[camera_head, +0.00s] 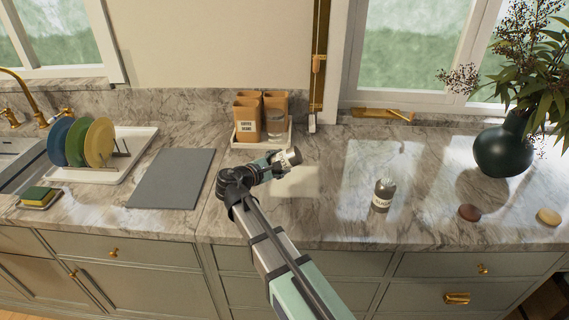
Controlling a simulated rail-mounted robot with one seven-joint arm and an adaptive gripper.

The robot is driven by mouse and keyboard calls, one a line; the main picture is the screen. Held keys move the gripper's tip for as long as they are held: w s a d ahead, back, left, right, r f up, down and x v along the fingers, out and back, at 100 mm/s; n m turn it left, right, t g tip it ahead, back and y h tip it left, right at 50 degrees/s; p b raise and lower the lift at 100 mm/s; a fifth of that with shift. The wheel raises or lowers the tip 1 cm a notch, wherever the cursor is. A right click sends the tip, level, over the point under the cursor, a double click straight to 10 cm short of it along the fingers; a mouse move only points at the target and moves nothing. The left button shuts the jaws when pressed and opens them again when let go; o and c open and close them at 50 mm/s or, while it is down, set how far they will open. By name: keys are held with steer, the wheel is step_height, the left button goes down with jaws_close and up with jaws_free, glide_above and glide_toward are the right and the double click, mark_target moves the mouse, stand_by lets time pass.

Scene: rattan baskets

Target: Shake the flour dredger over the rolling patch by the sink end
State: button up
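A dark grey flat rectangular mat (172,178) lies on the marble counter between the dish rack and my arm, nearer the sink end. My gripper (291,156) is above the middle of the counter, turned to the right, well apart from the jar and the mat. Its fingers are too small and overlapped to show whether it is open or holds something. I cannot pick out a flour dredger for certain.
A white tray (239,144) with brown canisters (247,122) and a glass stands behind my gripper. A dish rack (80,173) with plates, a sponge (38,196) and the sink (18,160) are left. A dark vase (503,150) and two small round things (469,212) are right.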

steer(key=shift+w, duration=2.8)
steer(key=s+d, duration=0.2)
steer(key=d, duration=1.6)
steer(key=shift+w, duration=2.9)
steer(key=w+a, duration=0.1)
steer(key=a, duration=1.5)
steer(key=shift+w+a+b, duration=0.35)
steer(key=shift+w+a, duration=0.05)
steer(key=shift+r, duration=0.15)
step_height(320, 180, up, 5)
steer(key=p, duration=0.2)
steer(key=shift+p, duration=0.3)
